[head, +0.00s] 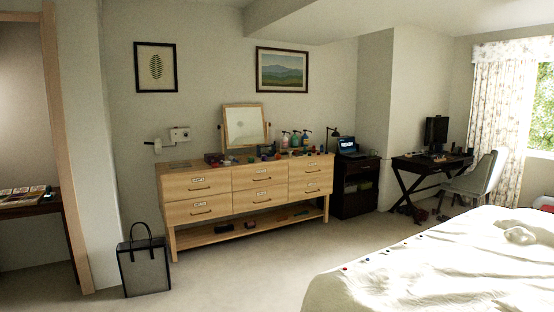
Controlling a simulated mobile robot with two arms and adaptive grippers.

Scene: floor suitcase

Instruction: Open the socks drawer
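A light wooden dresser (250,192) stands against the back wall, left of the middle. It has two rows of drawers with dark handles and small white labels. The labels are too small to read, so I cannot tell which one is the socks drawer. The upper left drawer (185,187), upper middle drawer (245,179) and upper right drawer (300,168) look shut. The lower left drawer (215,205), lower middle drawer (275,196) and lower right drawer (322,183) look shut too. Neither of my grippers is in view.
A mirror (244,126) and bottles (295,139) stand on the dresser. A dark bag (144,268) is on the floor at its left. A bed (420,268) fills the lower right. A dark cabinet (356,189) stands right of the dresser. Carpet (245,265) in front is clear.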

